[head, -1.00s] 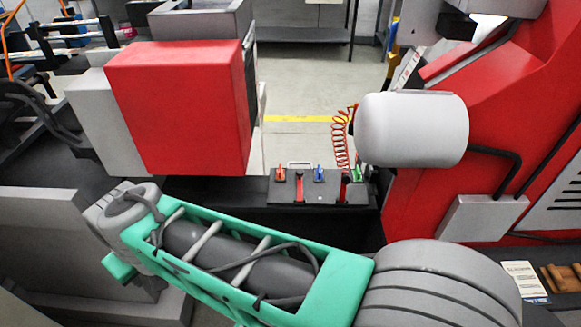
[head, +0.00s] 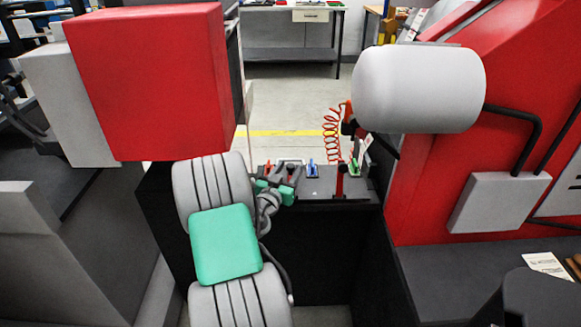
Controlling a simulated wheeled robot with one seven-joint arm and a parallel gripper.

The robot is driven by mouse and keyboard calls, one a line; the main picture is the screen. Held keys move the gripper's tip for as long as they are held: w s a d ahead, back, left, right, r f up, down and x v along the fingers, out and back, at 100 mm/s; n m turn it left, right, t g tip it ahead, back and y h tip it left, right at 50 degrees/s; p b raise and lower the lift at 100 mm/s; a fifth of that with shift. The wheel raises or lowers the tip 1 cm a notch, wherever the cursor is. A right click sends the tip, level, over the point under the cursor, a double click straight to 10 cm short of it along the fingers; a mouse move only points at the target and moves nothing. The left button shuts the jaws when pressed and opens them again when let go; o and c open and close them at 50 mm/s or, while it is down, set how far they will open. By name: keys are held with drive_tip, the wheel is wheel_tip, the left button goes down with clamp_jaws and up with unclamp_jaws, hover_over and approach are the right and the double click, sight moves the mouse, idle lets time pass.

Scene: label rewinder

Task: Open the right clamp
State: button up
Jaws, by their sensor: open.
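A small dark panel (head: 320,187) stands low in the middle of the head view. It bears a blue lever (head: 312,169) and a green lever (head: 354,167) along its back. A red upright piece (head: 340,181) at its right side may be the right clamp; I cannot tell whether it is open or shut. My gripper (head: 291,178) is over the panel's left end, left of the blue lever. It is open, with no object visible between its jaws. It hides most of the panel's left part, where some red (head: 291,170) shows behind it.
A big red box (head: 150,82) hangs above left of my arm. A large white roll (head: 418,88) is above right of the panel, with a red coiled hose (head: 332,135) beside it. The red machine body (head: 500,160) fills the right. Open floor lies behind the panel.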

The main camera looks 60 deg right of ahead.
drive_tip(key=shift+w+d, duration=0.1)
drive_tip(key=shift+d, duration=0.85)
drive_tip(key=shift+c, duration=0.2)
clamp_jaws()
idle(0.5)
